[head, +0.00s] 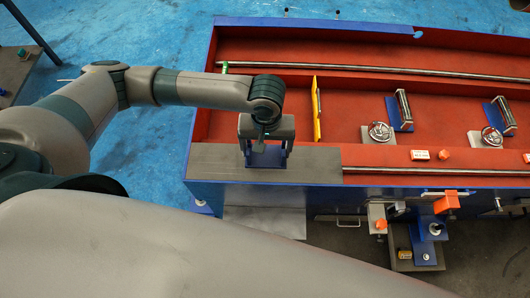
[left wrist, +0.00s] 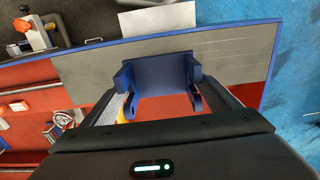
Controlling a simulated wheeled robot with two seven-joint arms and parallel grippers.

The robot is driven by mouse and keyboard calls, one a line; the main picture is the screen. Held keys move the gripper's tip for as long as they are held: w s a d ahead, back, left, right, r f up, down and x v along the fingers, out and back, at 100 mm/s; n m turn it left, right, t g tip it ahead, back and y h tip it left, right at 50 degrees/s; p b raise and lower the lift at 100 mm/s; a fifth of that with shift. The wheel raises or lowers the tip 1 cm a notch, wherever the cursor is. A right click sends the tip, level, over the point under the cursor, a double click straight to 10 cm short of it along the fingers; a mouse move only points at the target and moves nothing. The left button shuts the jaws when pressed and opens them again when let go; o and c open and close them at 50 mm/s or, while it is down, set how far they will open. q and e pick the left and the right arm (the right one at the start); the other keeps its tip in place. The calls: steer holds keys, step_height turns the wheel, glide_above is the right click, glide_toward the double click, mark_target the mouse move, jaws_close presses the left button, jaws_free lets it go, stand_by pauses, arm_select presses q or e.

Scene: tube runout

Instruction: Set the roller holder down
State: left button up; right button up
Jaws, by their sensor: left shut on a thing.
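The roller holder is a blue U-shaped bracket (left wrist: 158,66) with two side cheeks, seen between my left gripper's fingers in the left wrist view. It also shows in the head view (head: 266,158), partly hidden by the gripper. My left gripper (head: 265,150) is shut on it, pointing down over the grey plate (head: 215,163) at the near left corner of the red bench. The plate also shows in the left wrist view (left wrist: 225,48). I cannot tell whether the bracket touches the plate or hangs just above it. My right gripper is not in view.
A yellow upright plate (head: 316,108) stands in the red tray (head: 350,125) right of my gripper. Farther right are blue roller brackets (head: 400,112) and a handwheel (head: 380,132). Orange-topped fittings (head: 446,202) line the front. The grey plate is bare around the bracket.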

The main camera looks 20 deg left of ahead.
mark_target(265, 155)
arm_select(q)
steer(key=shift+w+a+f, duration=0.1)
steer(key=shift+w+a, duration=0.05)
steer(key=shift+a, duration=0.05)
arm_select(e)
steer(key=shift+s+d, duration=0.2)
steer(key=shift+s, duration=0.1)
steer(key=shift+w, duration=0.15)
arm_select(q)
steer(key=shift+f, duration=0.55)
steer(key=shift+f+p, duration=0.35)
steer(key=shift+f, duration=1.1)
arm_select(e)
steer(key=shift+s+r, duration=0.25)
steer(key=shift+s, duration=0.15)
